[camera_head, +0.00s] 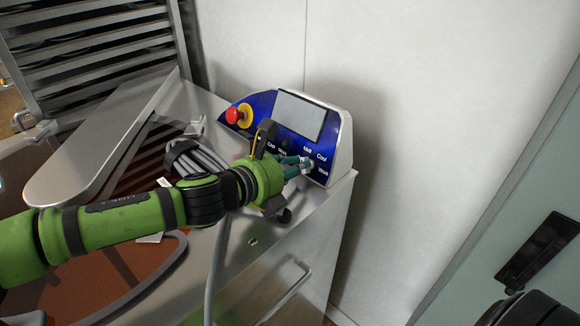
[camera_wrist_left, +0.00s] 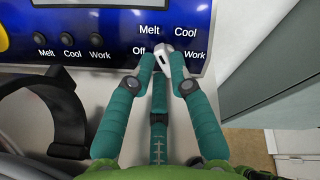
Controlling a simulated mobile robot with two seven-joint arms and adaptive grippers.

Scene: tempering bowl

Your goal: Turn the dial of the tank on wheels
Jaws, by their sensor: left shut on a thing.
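The control panel (camera_head: 262,104) is a blue face in a white housing on top of the steel tank on wheels (camera_head: 320,222). In the left wrist view the panel (camera_wrist_left: 112,24) shows the words Melt, Cool, Off and Work around the dial (camera_wrist_left: 164,57), a silver-white knob. My left gripper (camera_wrist_left: 163,66) has its teal fingers closed on the sides of the dial at the panel's right end. It also shows in the head view (camera_head: 304,165), where the fingers mostly hide the dial. My right gripper is not in view.
A red stop button (camera_head: 234,116) and a screen (camera_head: 299,113) are on the panel. Grey cable coils (camera_head: 200,158) lie left of my left gripper. A slatted metal rack (camera_head: 92,50) stands at the back left. A pale wall (camera_head: 420,110) is close on the right.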

